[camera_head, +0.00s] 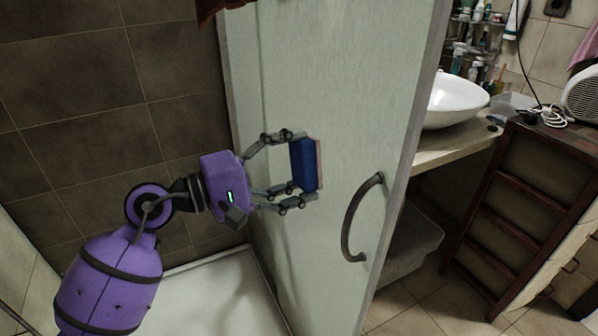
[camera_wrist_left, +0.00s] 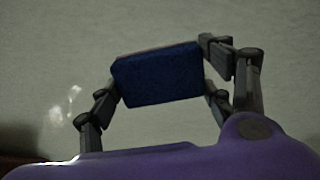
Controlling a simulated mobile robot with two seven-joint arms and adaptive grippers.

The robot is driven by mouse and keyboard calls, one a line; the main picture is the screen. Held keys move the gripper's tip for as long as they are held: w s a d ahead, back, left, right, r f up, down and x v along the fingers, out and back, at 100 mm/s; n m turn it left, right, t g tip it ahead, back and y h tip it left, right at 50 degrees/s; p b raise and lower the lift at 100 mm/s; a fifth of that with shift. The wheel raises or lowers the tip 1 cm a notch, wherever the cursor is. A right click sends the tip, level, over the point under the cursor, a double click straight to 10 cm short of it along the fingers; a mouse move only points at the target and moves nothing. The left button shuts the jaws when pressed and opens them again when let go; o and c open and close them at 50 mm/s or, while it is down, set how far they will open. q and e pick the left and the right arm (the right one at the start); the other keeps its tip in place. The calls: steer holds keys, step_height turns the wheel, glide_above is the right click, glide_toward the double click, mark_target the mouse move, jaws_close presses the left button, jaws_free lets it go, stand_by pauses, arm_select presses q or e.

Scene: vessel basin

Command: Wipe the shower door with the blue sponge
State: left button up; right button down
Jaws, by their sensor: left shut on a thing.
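The shower door (camera_head: 340,85) is a tall pale green panel in the middle of the head view, with a curved dark handle (camera_head: 352,215) near its right edge. My left gripper (camera_head: 300,163) is shut on the blue sponge (camera_head: 303,165) and holds it upright at the door's face, left of the handle. A thin reddish layer shows on the sponge's door side. I cannot tell whether it touches the door. In the left wrist view the sponge (camera_wrist_left: 158,76) sits between the fingers, with the pale door surface (camera_wrist_left: 90,35) behind it. My right gripper is not in view.
Dark brown tiled wall (camera_head: 70,80) stands behind my left arm, above a white shower tray (camera_head: 215,295). Right of the door are a counter with a white basin (camera_head: 455,100), a grey bin (camera_head: 410,245) and a dark wooden shelf unit (camera_head: 525,200).

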mark_target(327, 163)
arm_select(q)
steer(key=shift+s+d+r, duration=0.1)
steer(key=shift+s+r, duration=0.1)
steer(key=shift+r, duration=0.35)
steer(key=shift+s+d+r, duration=0.1)
steer(key=shift+s+r, duration=0.1)
steer(key=shift+r, duration=0.3)
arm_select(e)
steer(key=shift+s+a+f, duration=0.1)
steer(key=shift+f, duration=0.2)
arm_select(q)
steer(key=shift+s+d+p, duration=0.2)
steer(key=shift+s+d, duration=0.15)
steer(key=shift+s, duration=0.45)
steer(key=shift+s+d+p, duration=0.15)
steer(key=shift+s+d, duration=0.15)
steer(key=shift+s, duration=0.5)
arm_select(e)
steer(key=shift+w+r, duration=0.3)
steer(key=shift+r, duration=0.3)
arm_select(q)
steer(key=shift+a, duration=0.1)
